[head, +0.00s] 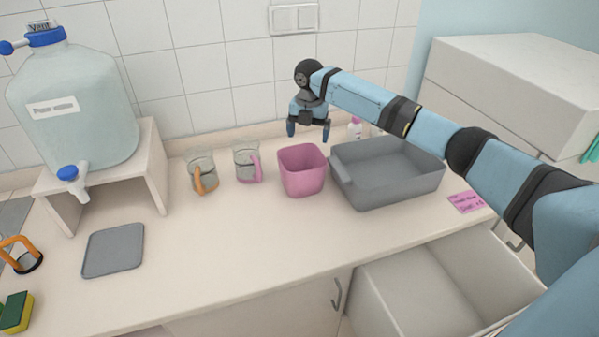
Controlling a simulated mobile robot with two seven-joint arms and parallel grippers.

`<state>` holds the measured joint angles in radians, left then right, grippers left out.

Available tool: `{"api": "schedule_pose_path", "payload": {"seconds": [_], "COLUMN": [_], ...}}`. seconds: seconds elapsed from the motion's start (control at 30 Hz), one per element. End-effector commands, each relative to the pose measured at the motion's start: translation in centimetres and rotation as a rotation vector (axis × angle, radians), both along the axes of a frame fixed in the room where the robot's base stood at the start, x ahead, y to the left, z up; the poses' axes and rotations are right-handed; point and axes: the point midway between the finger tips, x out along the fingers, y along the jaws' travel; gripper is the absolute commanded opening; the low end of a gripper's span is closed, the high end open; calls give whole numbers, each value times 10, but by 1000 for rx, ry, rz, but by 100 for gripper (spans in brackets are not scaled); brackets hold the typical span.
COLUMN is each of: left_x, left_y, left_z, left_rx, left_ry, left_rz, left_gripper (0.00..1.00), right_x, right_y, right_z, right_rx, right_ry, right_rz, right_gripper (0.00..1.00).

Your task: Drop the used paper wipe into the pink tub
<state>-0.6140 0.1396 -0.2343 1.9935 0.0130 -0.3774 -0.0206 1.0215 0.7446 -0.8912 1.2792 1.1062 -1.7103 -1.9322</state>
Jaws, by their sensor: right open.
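The pink tub (302,180) stands upright on the counter, between a glass jug with a pink handle and a grey basin. My right gripper (308,131) is open, pointing down, above and slightly behind the tub's rim as seen here. Nothing shows between its fingers. I see no paper wipe in this view; the tub's floor is largely hidden by its front wall. My left gripper is out of view.
Beside the tub are the grey basin (405,187) and the glass jugs with pink (246,163) and orange (203,175) handles. A large water container (75,125) stands on a stand at left. An open drawer (395,297) juts out at front right. The front middle counter is clear.

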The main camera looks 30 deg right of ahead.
Motion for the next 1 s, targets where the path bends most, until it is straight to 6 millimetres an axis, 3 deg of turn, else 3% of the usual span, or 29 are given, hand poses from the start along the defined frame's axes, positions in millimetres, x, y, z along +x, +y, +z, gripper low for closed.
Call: {"api": "schedule_pose_path", "payload": {"seconds": [0.2,0.4,1.0], "left_x": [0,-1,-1], "left_y": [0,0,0], "left_z": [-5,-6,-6], "left_rx": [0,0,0], "left_ry": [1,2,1], "left_rz": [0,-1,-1], "left_gripper": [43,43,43], "right_x": [1,0,0], "right_y": [0,0,0], "right_z": [49,74,80], "right_rx": [0,0,0], "right_ry": [-3,-1,1], "right_rz": [0,-1,-1], "right_gripper": [91,91,91]}}
